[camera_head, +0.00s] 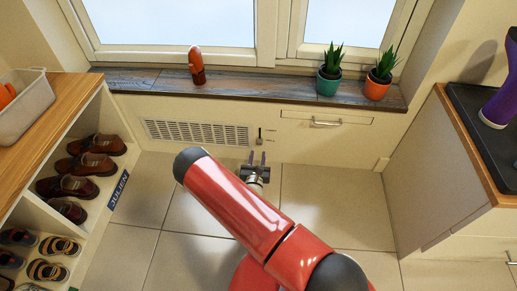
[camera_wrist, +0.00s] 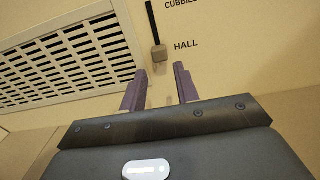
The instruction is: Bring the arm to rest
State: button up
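My gripper (camera_head: 257,158) is at the end of my red arm, in front of the cream panel under the window. In the wrist view my gripper (camera_wrist: 160,88) shows two dark fingers standing apart with nothing between them. Beyond the fingertips is a small slider switch (camera_wrist: 158,52) on the panel, at the lower end of its dark slot beside the word HALL. The word CUBBIES is above it. The switch also shows in the head view (camera_head: 260,140), just above my gripper. The fingers look apart from the switch, but the exact gap is hard to tell.
A vent grille (camera_head: 197,132) is left of the switch and a drawer handle (camera_head: 327,123) right of it. Shoe cubbies (camera_head: 103,176) stand at the left, with a white bin (camera_head: 24,110) on top. A counter (camera_head: 470,140) stands at the right. The tiled floor (camera_head: 330,205) between is clear.

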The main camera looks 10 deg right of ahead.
jog(key=shift+v, duration=1.1)
jog(key=shift+d, duration=0.1)
